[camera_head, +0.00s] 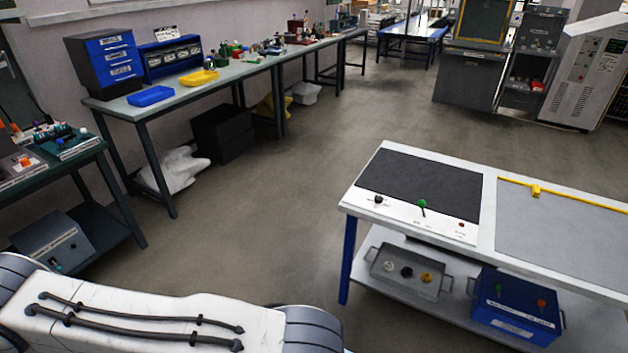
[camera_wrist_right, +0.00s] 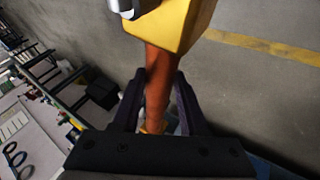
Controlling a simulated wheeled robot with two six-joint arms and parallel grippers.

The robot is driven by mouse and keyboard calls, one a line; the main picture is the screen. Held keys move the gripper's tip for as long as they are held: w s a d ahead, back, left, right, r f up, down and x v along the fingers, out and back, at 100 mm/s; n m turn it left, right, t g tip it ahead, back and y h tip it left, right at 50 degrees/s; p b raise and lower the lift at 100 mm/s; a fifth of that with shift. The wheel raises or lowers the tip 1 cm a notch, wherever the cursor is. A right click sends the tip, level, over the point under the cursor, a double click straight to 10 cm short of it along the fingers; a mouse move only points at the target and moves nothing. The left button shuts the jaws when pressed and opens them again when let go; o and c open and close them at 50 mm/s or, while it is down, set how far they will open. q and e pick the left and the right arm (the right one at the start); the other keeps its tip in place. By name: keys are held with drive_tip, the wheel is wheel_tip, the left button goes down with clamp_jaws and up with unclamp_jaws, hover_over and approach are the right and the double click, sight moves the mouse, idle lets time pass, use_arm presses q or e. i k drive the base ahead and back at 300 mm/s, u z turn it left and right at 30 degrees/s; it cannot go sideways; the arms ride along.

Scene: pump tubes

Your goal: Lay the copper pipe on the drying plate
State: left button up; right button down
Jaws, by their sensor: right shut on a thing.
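My right gripper (camera_wrist_right: 160,76) shows only in the right wrist view, its two dark fingers on either side of a copper-orange pipe (camera_wrist_right: 156,92). It is shut on the pipe. The pipe's upper end meets a yellow block (camera_wrist_right: 172,22) with a grey fitting; its lower end is partly hidden by the gripper body. In the head view, a dark flat plate (camera_head: 420,185) with a white control strip lies on the white table at right. It looks bare, and I cannot tell for sure that it is the drying plate. My left gripper is not in view.
The white table also has a bare grey panel (camera_head: 570,235) with a yellow edge. A metal box (camera_head: 405,275) and a blue box (camera_head: 515,305) stand on its lower shelf. A long bench (camera_head: 215,80) with trays runs along the left wall. The floor (camera_head: 270,200) between is clear.

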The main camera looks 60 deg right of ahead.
sight(424, 184)
drive_tip(key=i, duration=1.2)
drive_tip(key=z, duration=2.55)
